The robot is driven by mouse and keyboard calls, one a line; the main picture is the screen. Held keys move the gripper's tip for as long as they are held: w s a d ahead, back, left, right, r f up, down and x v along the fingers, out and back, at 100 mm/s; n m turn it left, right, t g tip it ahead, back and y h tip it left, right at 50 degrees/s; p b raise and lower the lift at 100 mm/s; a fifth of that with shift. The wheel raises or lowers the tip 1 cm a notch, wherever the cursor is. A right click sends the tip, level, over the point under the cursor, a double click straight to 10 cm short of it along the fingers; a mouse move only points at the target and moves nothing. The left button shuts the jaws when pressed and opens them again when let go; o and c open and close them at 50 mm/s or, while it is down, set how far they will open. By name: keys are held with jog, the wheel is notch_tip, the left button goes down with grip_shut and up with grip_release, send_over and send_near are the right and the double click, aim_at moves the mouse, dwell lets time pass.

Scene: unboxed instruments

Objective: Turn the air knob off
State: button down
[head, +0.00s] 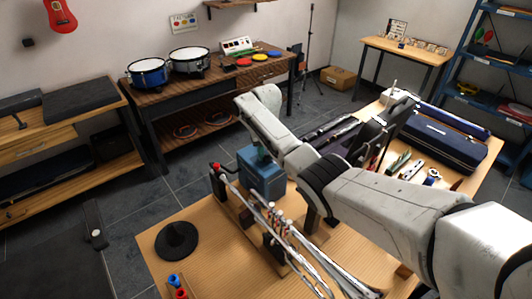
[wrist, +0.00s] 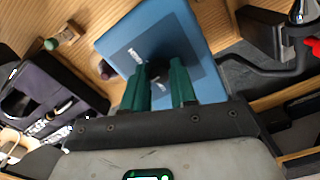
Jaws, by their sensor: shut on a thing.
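A blue box (head: 262,178) stands on the near wooden table, and its labelled face fills the upper middle of the wrist view (wrist: 165,30). A dark knob (wrist: 160,75) on that face lies between the green fingers of my gripper (wrist: 160,88); shadow and the fingers partly hide it. The gripper is shut on the knob. In the head view, my gripper (head: 262,152) reaches down onto the box top. Small white labels sit above and below the knob, too small to read. I cannot tell the knob's setting.
A silver brass instrument (head: 285,235) with red tips lies close in front of the box. Drums stand on a table behind.

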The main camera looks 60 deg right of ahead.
aim_at(266, 156)
jog(key=shift+w+r, duration=0.1)
jog(key=shift+r, duration=0.05)
jog(key=c, duration=0.9)
grip_release()
notch_tip(266, 156, up, 11)
jog(key=b, duration=0.1)
jog(key=shift+f, duration=0.25)
